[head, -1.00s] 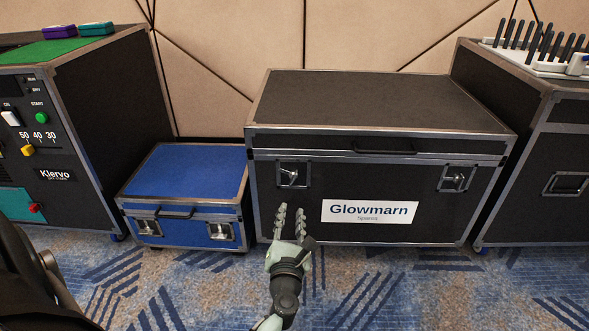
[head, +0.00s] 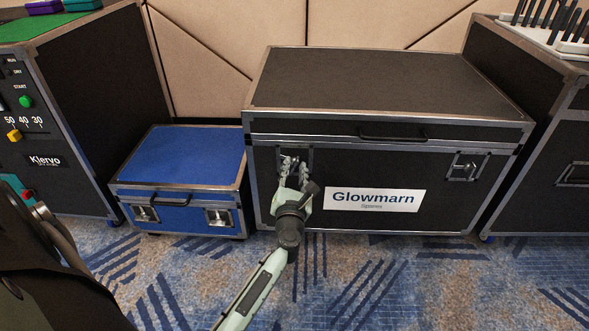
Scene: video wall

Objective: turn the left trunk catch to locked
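The large black trunk (head: 390,85) with silver edges and a white Glowmarn label (head: 374,200) stands in the middle, lid closed. Its left catch (head: 309,160) is mostly hidden behind my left gripper (head: 294,164), so its setting cannot be read. The gripper's two fingers point at the catch with a small gap between them. I cannot tell whether they touch its handle. The right catch (head: 467,167) shows clear on the trunk's front. My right gripper is not in view.
A low blue case (head: 195,157) stands just left of the trunk. A tall black case with controls (head: 100,100) is at the left, another black case (head: 560,130) at the right. Patterned carpet (head: 400,280) lies free in front.

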